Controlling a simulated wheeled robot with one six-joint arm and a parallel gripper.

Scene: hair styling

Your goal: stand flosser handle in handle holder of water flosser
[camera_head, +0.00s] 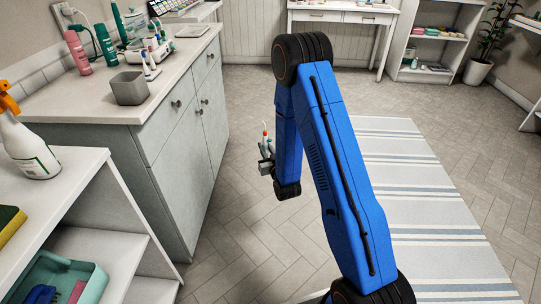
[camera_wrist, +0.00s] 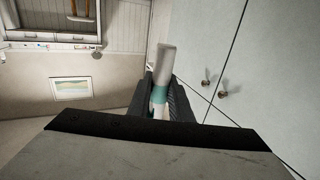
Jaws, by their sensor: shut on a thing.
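My gripper (camera_head: 266,166) is shut on the flosser handle (camera_head: 266,142), a slim white piece with a teal part and a small reddish tip in the head view. It is held roughly upright in front of the cabinet, below counter height. In the wrist view the handle (camera_wrist: 160,95) is pale with a teal band, clasped between the dark fingers (camera_wrist: 160,110). A group of small white upright devices (camera_head: 150,60) stands on the counter; the water flosser and its handle holder are probably among them, but too small to tell apart.
The counter (camera_head: 95,105) also bears a grey square cup (camera_head: 129,88), a pink bottle (camera_head: 78,54) and a green bottle (camera_head: 105,46). A white shelf (camera_head: 75,165) with a spray bottle (camera_head: 25,140) stands at front left. The floor beside the striped rug (camera_head: 430,200) is clear.

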